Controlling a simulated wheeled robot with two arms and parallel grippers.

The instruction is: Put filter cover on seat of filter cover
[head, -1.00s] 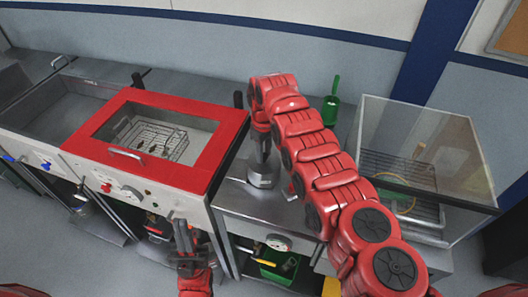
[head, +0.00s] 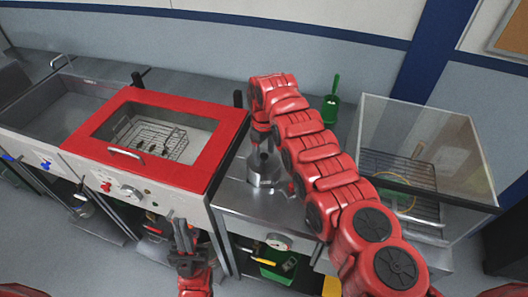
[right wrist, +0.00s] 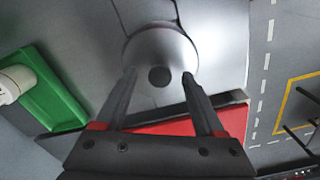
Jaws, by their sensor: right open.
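A shiny round metal part (head: 265,178) stands on the steel counter between the red-framed basin and the glass case. In the right wrist view this round part (right wrist: 160,45) has a dark round spot on it. I cannot tell whether it is the filter cover, its seat, or both together. My right gripper (right wrist: 160,78) is open, with one finger at each side of the dark spot; I cannot tell whether the fingers touch the metal. In the head view my right arm partly hides the part. My left gripper (head: 183,238) hangs low in front of the counter, away from the part.
The red-framed basin (head: 174,178) with a wire basket (head: 160,140) stands left. A glass case (head: 425,150) stands right. A green holder (head: 330,108) is behind my right arm. Below the counter is a green bin (head: 280,270). Counter space around the part is narrow.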

